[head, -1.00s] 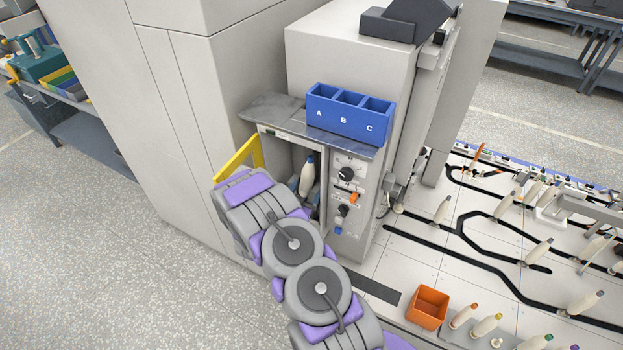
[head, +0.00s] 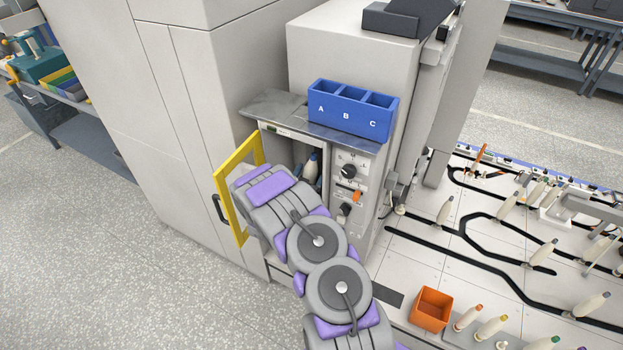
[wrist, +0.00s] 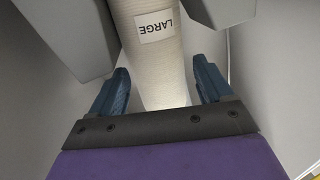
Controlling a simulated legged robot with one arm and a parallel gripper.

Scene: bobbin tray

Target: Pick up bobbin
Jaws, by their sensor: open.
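In the wrist view, the bobbin (wrist: 152,50) carries a white label reading LARGE. My gripper (wrist: 158,88) is open, with one blue finger on each side of the bobbin's lower part in that view. Gaps show between the fingers and the bobbin.
The yellow-framed door (head: 228,205) stands open at the compartment's left. A blue tray (head: 349,124) marked A, B, C sits on the metal shelf above. A control panel (head: 352,175) is to the right. An orange bin (head: 430,310) and several other bobbins stand at lower right.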

